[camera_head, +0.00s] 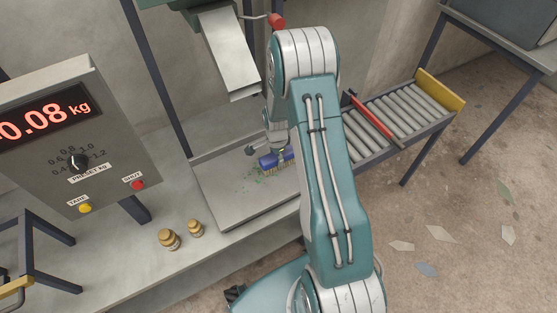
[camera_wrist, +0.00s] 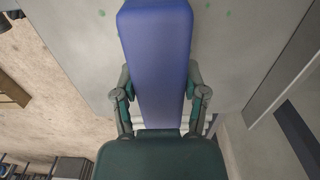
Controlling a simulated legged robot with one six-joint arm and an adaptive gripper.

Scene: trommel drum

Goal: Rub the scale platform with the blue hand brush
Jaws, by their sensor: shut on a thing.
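The blue hand brush (camera_head: 268,162) is at the scale platform (camera_head: 228,205), its tan bristles pointing down at the grey surface. I cannot tell for sure whether the bristles touch it. Green specks (camera_head: 257,178) lie on the platform beside the brush. My gripper (camera_head: 266,148) is shut on the brush, partly hidden behind my arm in the head view. In the wrist view the brush's blue body (camera_wrist: 160,60) stretches forward between the fingers of my gripper (camera_wrist: 160,95), and a few green specks show on the pale platform (camera_wrist: 235,60) beyond it.
A control box (camera_head: 85,135) with a red display reading about 0.08 kg stands at the left. Two brass weights (camera_head: 169,239) stand in front of the platform. A metal chute (camera_head: 228,50) hangs above it. A roller conveyor (camera_head: 395,115) with a red bar lies to the right.

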